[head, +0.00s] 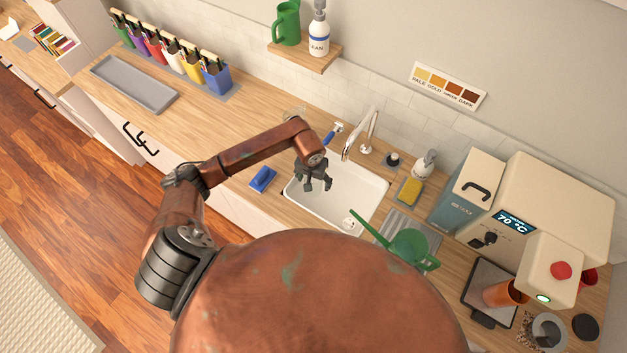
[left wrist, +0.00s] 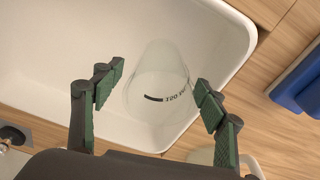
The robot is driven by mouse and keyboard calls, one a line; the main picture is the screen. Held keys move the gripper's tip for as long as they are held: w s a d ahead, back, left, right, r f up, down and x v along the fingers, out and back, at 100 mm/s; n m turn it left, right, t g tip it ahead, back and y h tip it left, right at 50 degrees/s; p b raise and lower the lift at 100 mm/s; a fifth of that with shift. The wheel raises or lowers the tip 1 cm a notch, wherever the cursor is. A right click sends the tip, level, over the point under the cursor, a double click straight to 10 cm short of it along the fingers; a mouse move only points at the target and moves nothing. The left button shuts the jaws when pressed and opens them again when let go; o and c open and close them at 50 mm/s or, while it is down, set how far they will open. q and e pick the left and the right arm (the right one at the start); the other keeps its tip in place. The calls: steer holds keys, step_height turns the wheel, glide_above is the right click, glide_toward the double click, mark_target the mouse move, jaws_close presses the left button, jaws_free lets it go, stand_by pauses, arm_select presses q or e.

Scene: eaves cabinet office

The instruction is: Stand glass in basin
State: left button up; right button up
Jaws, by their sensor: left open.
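The white basin (head: 340,205) is set into the wooden counter, and it fills much of the left wrist view (left wrist: 60,40). My left gripper (head: 316,186) is over the basin with its fingers pointing down. In the left wrist view its fingers (left wrist: 158,92) are spread apart. A clear glass (left wrist: 160,75) with dark printing on its side shows between and beyond the fingertips, against the basin's white inside. I see a gap between each finger and the glass. In the head view I cannot make out the glass under the gripper. My right gripper is not in view.
A tap (head: 362,135) rises behind the basin. A blue block (head: 263,179) lies on the counter left of it. A yellow sponge (head: 410,191) and a green watering can (head: 405,245) are to its right. The counter further left has free room before a grey tray (head: 134,84).

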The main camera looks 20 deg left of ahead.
arm_select(q)
step_height(320, 180, up, 12)
steer(key=s+b, duration=0.1)
steer(key=b, duration=0.1)
steer(key=shift+s+b, duration=0.2)
steer(key=shift+b, duration=0.2)
steer(key=shift+d, duration=0.1)
